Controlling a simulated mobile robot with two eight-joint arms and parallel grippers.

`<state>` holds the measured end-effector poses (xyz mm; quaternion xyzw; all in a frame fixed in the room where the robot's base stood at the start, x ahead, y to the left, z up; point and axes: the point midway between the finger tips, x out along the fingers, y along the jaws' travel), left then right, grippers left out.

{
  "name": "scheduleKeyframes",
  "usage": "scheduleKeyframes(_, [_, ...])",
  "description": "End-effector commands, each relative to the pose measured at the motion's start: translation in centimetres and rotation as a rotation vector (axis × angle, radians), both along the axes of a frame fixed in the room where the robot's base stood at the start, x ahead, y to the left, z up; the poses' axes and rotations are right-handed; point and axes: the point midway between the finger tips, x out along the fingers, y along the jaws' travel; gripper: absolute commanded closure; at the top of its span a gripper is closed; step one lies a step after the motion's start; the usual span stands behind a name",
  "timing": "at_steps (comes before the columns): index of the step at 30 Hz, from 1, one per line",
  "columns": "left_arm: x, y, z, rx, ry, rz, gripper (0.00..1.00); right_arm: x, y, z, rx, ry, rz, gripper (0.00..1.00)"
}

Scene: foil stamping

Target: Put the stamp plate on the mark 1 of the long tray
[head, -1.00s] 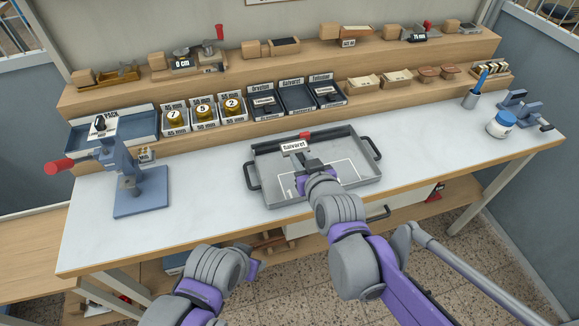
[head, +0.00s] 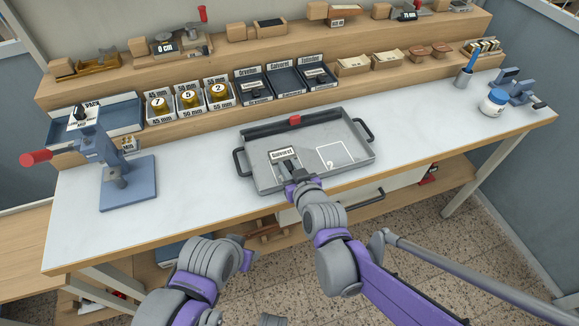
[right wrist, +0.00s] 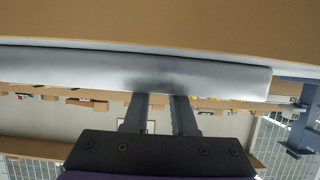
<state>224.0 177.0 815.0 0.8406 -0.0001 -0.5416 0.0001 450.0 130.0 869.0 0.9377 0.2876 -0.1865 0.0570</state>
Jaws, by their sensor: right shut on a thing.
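The stamp plate (head: 283,154), with a pale lettered face, is over the left part of the long tray (head: 247,178). My right gripper (head: 289,168) is shut on its near side; I cannot tell whether the plate touches the tray floor. In the right wrist view two dark fingers (right wrist: 160,112) meet a long silver-grey piece (right wrist: 90,75), seemingly the plate. The white outline of mark 2 (head: 335,158) shows to the right of the plate.
A dark bar with a red block (head: 294,121) lies along the tray's back wall. A blue press (head: 126,180) with a red handle stands at the left. Shelves behind hold labelled boxes. A white jar (head: 493,103) stands at the right. White tabletop is clear on both sides of the tray.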

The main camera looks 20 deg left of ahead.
Motion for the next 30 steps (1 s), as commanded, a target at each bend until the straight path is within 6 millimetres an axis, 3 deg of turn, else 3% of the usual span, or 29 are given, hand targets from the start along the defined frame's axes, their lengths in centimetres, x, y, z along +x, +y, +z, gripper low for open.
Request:
scheduleKeyframes(6, [0.0, 0.0, -0.3, 0.0, 0.001, 0.0, 0.5, 0.0, 0.0, -0.3, 0.001, -0.001, 0.0, 1.0])
scheduleKeyframes(7, [0.0, 0.0, -0.3, 0.0, 0.001, 0.0, 0.5, 0.0, 0.0, -0.4, 0.0, 0.0, 0.0, 0.74])
scheduleKeyframes(12, [0.0, 0.0, -0.2, 0.0, 0.001, 0.0, 0.5, 0.0, 0.0, -0.2, 0.0, 0.0, 0.0, 0.45])
scheduleKeyframes(23, [0.0, 0.0, 0.2, 0.0, -0.001, 0.0, 0.5, 0.0, 0.0, 0.2, 0.0, 0.0, 0.0, 0.45])
scheduleKeyframes(30, [0.0, 0.0, 0.6, 0.0, -0.002, 0.0, 0.5, -2.9, -2.0, 1.6, 0.0, 0.0, -0.001, 0.45])
